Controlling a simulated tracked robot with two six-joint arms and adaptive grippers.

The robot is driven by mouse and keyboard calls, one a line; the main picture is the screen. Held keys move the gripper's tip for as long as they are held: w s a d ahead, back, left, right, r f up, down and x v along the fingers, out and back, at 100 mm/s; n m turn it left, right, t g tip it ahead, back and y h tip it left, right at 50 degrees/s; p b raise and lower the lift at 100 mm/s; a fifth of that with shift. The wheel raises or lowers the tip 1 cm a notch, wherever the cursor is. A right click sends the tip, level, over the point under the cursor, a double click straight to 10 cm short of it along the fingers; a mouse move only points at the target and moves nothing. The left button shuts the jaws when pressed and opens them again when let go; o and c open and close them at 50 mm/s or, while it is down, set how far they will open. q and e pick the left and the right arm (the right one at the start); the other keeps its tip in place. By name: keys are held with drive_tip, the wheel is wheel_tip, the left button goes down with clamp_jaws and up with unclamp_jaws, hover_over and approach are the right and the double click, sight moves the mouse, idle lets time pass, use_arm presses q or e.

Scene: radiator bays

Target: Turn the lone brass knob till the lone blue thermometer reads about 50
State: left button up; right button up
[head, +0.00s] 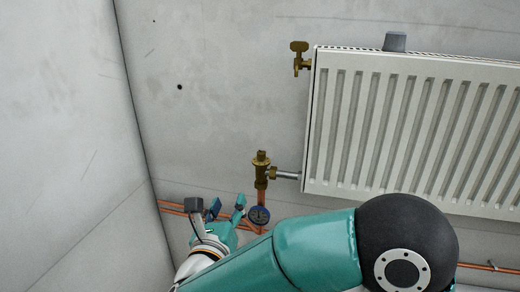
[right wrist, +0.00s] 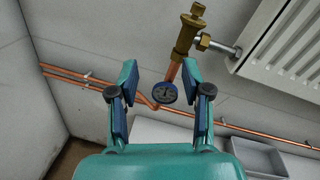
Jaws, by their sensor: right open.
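A brass valve with a knob-like top (head: 261,158) stands upright at the radiator's lower left corner. In the right wrist view the brass valve (right wrist: 186,38) is at the top, beyond my fingers. A round blue-rimmed thermometer (head: 259,215) sits on the copper pipe below it. It also shows in the right wrist view (right wrist: 167,93), between and beyond my fingers; its reading is too small to tell. My right gripper (head: 218,205) is open and empty, left of the thermometer in the head view. The right wrist view also shows its spread fingers (right wrist: 166,78). My left gripper is out of view.
A white radiator (head: 410,130) hangs on the grey wall. A second brass fitting (head: 299,58) is at its upper left. Copper pipes (right wrist: 75,78) run low along the wall. A grey tray (right wrist: 258,158) lies at the lower right. A wall corner is on the left.

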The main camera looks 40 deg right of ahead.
sight(260, 157)
wheel_tip(260, 157, up, 5)
drive_tip(key=s+d+m+g+h, duration=0.1)
drive_tip(key=s+d+m+h, duration=0.15)
drive_tip(key=m, duration=0.25)
use_arm(q)
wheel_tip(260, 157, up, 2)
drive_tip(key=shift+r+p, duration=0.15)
drive_tip(key=shift+p, duration=0.65)
use_arm(e)
drive_tip(key=shift+y, duration=0.25)
drive_tip(key=x, duration=1)
drive_tip(key=f+x, duration=0.1)
drive_tip(key=x, duration=0.4)
drive_tip(key=shift+w+d, duration=0.15)
drive_tip(key=shift+w, duration=0.05)
drive_tip(key=shift+r, duration=0.1)
clamp_jaws()
